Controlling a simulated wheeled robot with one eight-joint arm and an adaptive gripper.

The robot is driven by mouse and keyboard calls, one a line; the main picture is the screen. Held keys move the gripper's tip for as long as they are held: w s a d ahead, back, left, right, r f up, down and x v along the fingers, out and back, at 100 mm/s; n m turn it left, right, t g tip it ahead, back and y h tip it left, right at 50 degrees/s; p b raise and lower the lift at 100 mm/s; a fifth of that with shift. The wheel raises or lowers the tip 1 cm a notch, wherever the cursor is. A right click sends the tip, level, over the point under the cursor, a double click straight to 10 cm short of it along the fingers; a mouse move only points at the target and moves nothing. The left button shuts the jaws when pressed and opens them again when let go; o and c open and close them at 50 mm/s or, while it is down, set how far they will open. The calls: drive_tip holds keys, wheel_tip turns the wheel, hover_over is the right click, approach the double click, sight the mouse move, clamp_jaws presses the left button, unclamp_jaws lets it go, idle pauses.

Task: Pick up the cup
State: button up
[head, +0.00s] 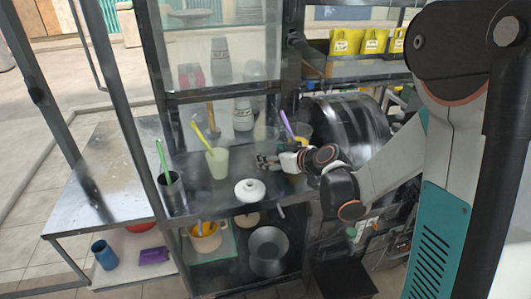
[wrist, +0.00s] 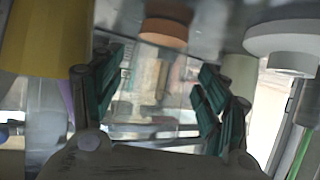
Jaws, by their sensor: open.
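A pale green cup (head: 218,163) with a yellow stick stands upright on the metal counter in the head view. In the upside-down wrist view this cup (wrist: 241,72) is partly hidden behind the right finger. A dark metal cup (head: 170,184) with a green stick stands farther left. My gripper (head: 263,161) is open and empty, low over the counter, pointing left and apart from the pale green cup. In the wrist view my gripper's fingers (wrist: 162,70) are spread with nothing between them.
Grey bottles (head: 243,115) stand behind. A metal drum (head: 350,123) is at right. A side table (head: 100,180) is left.

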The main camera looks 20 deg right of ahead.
sight(266, 144)
drive_tip(key=b+x, duration=0.1)
drive_tip(key=x, duration=0.3)
drive_tip(key=shift+w+b, duration=0.35)
drive_tip(key=shift+w, duration=0.05)
drive_tip(key=shift+r, duration=0.1)
drive_tip(key=c, duration=0.9)
drive_tip(key=shift+r, duration=0.2)
drive_tip(key=shift+r+p, duration=1)
drive_tip(key=shift+r, duration=0.45)
drive_tip(key=shift+s+d+r, duration=0.1)
drive_tip(key=shift+s+r, duration=0.1)
drive_tip(key=shift+s, duration=0.05)
drive_tip(key=s+d+p, duration=0.1)
drive_tip(key=s+d, duration=0.2)
drive_tip(key=s, duration=0.5)
drive_tip(key=s+d+p, duration=0.2)
drive_tip(key=s+d, duration=0.1)
drive_tip(key=s, duration=0.5)
drive_tip(key=shift+d, duration=0.35)
